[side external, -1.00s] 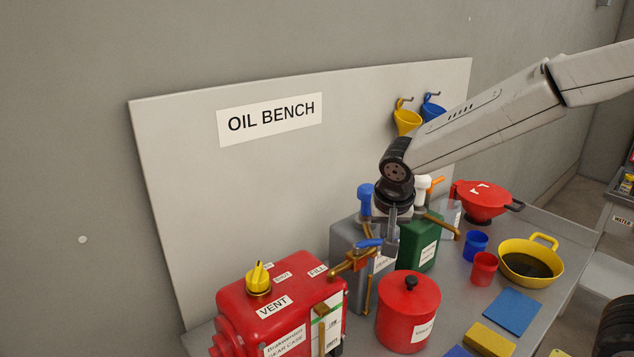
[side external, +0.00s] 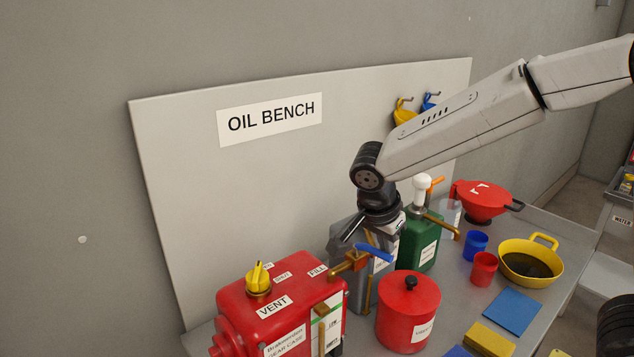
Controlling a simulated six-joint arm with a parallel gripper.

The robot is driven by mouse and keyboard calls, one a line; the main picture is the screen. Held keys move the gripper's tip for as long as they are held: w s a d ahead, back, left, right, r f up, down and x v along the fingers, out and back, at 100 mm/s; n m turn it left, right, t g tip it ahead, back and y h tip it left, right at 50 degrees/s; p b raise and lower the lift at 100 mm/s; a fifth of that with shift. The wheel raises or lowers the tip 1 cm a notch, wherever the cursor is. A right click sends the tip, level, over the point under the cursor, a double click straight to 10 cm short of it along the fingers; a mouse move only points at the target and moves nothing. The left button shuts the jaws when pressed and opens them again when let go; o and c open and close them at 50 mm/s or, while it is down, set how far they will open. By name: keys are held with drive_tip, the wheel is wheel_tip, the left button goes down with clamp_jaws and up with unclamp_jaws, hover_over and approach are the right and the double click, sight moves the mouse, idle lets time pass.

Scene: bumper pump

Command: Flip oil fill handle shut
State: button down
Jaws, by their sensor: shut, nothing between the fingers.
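The blue handle (side external: 376,253) sits on the brass fill valve (side external: 350,262), beside the red gear case (side external: 275,300) and its FILL label (side external: 318,270). The handle points to the right and slightly down in the picture. My gripper (side external: 352,229) is shut and empty, just above and behind the handle. Its dark fingers slant down to the left. I cannot tell whether they touch the handle.
A grey jug (side external: 347,235) stands behind my gripper, its top hidden. A green jug (side external: 418,250) is to the right. A red lidded pot (side external: 408,312) stands in front. A yellow vent knob (side external: 258,278) tops the gear case.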

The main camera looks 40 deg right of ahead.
drive_tip(key=shift+a, duration=0.25)
drive_tip(key=shift+d, duration=0.2)
idle(0.5)
wheel_tip(320, 180, up, 10)
idle(0.9)
idle(0.4)
